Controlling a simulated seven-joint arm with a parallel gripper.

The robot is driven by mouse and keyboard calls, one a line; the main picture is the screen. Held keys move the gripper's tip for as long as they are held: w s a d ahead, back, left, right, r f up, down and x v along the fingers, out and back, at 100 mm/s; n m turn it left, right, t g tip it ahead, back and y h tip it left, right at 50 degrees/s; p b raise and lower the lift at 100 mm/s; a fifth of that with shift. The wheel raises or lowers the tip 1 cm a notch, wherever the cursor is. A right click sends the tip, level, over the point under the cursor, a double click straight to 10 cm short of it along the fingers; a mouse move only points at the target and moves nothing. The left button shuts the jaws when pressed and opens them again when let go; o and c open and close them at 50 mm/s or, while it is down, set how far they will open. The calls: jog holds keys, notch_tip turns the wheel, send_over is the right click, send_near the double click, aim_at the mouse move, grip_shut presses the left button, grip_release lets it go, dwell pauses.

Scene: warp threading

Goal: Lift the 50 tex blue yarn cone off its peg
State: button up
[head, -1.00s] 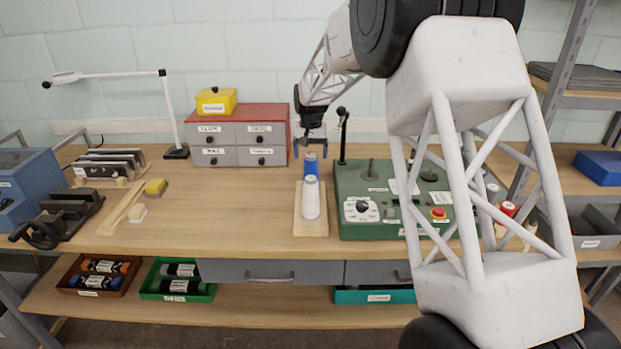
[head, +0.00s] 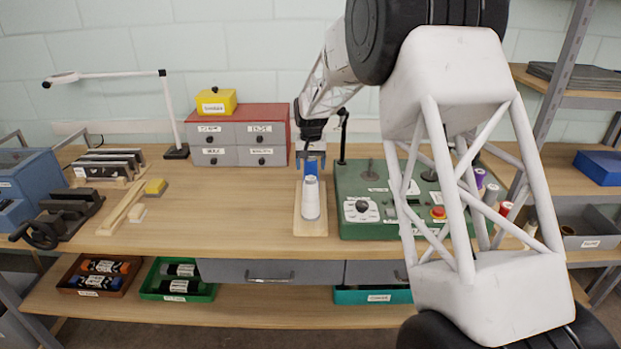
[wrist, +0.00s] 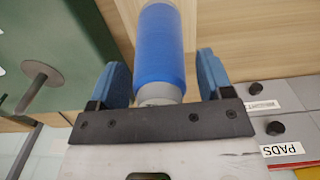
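The blue yarn cone (head: 311,165) stands upright at the back of a small wooden board (head: 309,229), behind the white cone (head: 310,203). Its lower part is hidden by the white cone, and its peg is not visible. My gripper (head: 312,149) is down at the top of the blue cone. In the wrist view the blue cone (wrist: 160,45) lies between the two blue fingers of my gripper (wrist: 161,75), with its grey tip near the palm. The fingers are open, with a gap visible on the right side and a narrower one on the left.
The green machine (head: 349,222) with its upright black post (head: 342,135) stands close to the right of the board. The grey drawer unit with a red top (head: 240,112) is behind on the left.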

jog(key=c, duration=0.8)
jog(key=shift+o, duration=0.2)
jog(key=shift+r, duration=0.15)
notch_tip(320, 180, up, 10)
dwell(1.1)
